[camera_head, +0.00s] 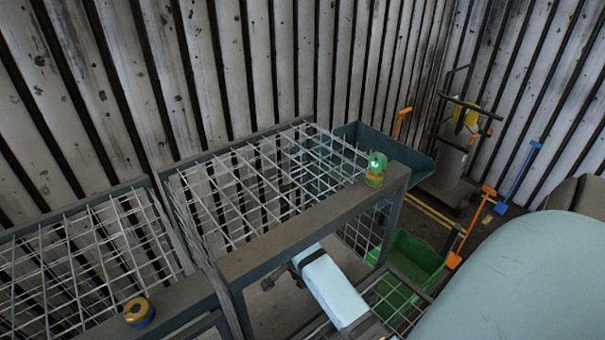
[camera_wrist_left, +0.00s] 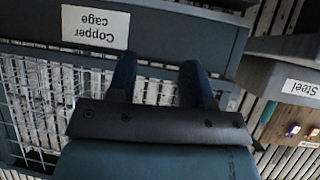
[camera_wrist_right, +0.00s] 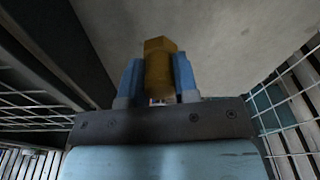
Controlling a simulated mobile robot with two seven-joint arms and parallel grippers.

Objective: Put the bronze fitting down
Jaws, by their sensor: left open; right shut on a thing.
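The bronze fitting (camera_wrist_right: 159,68) shows in the right wrist view as a golden-brown piece with a faceted head and a rounded body. My right gripper (camera_wrist_right: 158,78) is shut on it, one blue finger on each side. Grey surface lies behind it, with mesh panels left and right. My left gripper (camera_wrist_left: 155,68) is open and empty in the left wrist view, in front of a cage with a "Copper cage" label (camera_wrist_left: 96,26). In the head view a light-blue arm (camera_head: 332,287) reaches in below the cage beam; the fitting cannot be made out there.
Wire-mesh cages (camera_head: 245,185) line the corrugated wall. A green-and-bronze part (camera_head: 376,170) stands on the beam; a brass-and-blue ring (camera_head: 138,311) sits further left. A green bin (camera_head: 412,270) and shovels (camera_head: 517,180) are at right. A "Steel" label (camera_wrist_left: 302,88) shows beside the copper cage.

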